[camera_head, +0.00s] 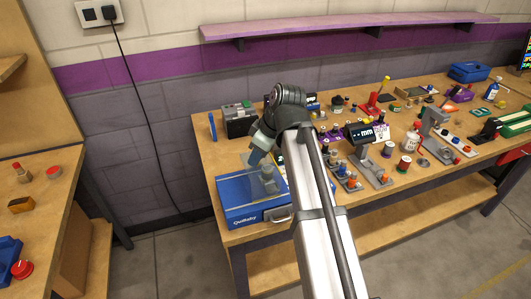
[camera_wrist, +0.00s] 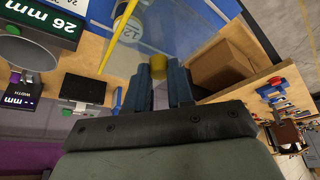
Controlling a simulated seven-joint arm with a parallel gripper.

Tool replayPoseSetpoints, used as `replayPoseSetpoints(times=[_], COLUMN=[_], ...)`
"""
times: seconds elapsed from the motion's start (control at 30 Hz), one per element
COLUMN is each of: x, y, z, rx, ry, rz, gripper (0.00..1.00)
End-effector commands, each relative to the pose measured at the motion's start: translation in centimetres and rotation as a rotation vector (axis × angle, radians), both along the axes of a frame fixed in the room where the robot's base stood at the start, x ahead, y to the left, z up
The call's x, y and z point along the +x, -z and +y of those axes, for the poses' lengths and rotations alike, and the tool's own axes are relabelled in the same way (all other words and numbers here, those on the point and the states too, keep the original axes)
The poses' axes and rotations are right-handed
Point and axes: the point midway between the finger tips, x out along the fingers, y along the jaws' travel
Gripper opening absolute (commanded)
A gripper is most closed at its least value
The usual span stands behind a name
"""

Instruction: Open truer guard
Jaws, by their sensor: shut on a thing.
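The truer looks to be the blue box-like machine (camera_head: 245,203) at the near left corner of the bench; its blue body also shows in the wrist view (camera_wrist: 205,12). A clear, see-through guard (camera_head: 268,182) seems to stand over it, though its edges are hard to make out. My gripper (camera_head: 256,157) is at the guard's upper part. In the wrist view, my gripper (camera_wrist: 159,82) has its two dark blue fingers shut on a yellow knob (camera_wrist: 158,64), which seems to belong to the guard. My arm hides part of the machine's right side in the head view.
A dark grey box (camera_head: 239,122) stands behind the machine. Small fixtures, spools and a black display (camera_head: 360,133) crowd the bench right of my arm. A purple shelf (camera_head: 350,25) runs along the wall. Floor is open between the two benches.

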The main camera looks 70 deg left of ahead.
Motion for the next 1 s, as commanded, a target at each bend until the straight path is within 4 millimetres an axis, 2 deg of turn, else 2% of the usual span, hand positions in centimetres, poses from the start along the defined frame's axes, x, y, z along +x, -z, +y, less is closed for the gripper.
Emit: replayPoseSetpoints(times=[0.1, 0.33, 0.5, 0.77, 0.8, 1.0], x=[-2.8, -6.4, -7.2, -7.2, -7.2, -7.2], y=[0.0, 0.0, 0.0, 0.0, 0.0, 0.0], z=[-0.1, -0.1, -0.1, -0.1, -0.1, -0.1], rx=[0.0, -0.001, -0.001, -0.001, -0.001, -0.001], ry=[-0.004, -0.002, 0.0, 0.001, 0.001, 0.0], rz=[0.0, -0.001, 0.001, 0.001, 0.001, 0.001], gripper=[0.0, 0.0, 0.0, 0.0, 0.25, 0.44])
